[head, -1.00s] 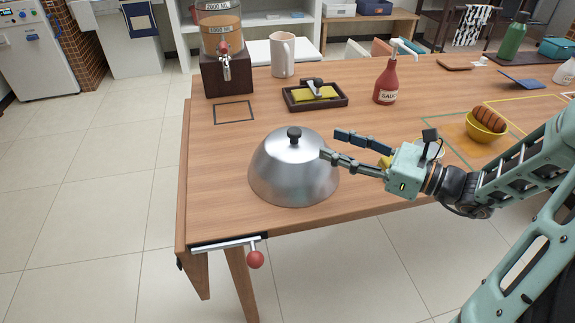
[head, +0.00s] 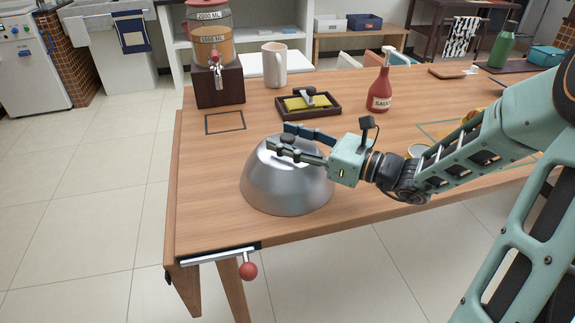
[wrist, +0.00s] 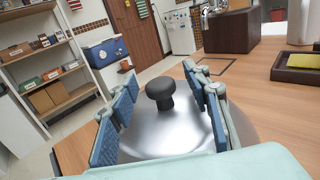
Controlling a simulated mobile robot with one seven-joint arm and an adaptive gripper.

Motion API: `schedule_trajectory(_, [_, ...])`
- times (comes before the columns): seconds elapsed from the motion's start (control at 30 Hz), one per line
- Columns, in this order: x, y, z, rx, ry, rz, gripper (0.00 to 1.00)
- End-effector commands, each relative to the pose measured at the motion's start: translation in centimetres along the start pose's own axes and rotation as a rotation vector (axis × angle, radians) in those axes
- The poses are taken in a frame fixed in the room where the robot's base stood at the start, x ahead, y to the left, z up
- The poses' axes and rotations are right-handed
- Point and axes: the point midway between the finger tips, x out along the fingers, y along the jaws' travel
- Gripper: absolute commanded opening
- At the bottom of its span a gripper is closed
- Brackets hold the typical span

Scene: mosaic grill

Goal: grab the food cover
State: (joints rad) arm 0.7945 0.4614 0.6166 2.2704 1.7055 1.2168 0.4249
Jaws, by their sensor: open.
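The food cover (head: 285,187) is a silver metal dome standing on the wooden table near its front left edge. My gripper (head: 278,139) is open at the top of the dome, with its fingers reaching left on either side of the dark knob. In the wrist view the black knob (wrist: 160,94) of the food cover (wrist: 165,132) shows between the two blue-padded fingers of my gripper (wrist: 160,105). The fingers are apart from the knob, with a gap on each side. In the head view the fingers partly hide the knob.
A drink dispenser (head: 217,85), a white pitcher (head: 274,66), a dark tray (head: 331,108) and a red sauce bottle (head: 379,92) stand behind the cover. A red-knobbed handle (head: 248,270) sticks out at the front left edge. The table left of the cover is clear.

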Motion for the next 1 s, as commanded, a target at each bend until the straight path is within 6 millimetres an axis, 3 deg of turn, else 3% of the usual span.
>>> schedule_trajectory(0.13, [-0.02,-0.01,0.05,0.000,0.000,0.000,0.44])
schedule_trajectory(0.53, [-0.05,0.01,0.02,0.000,0.000,0.000,0.00])
schedule_trajectory(1.0, [-0.05,0.01,0.12,0.000,-0.001,0.001,0.00])
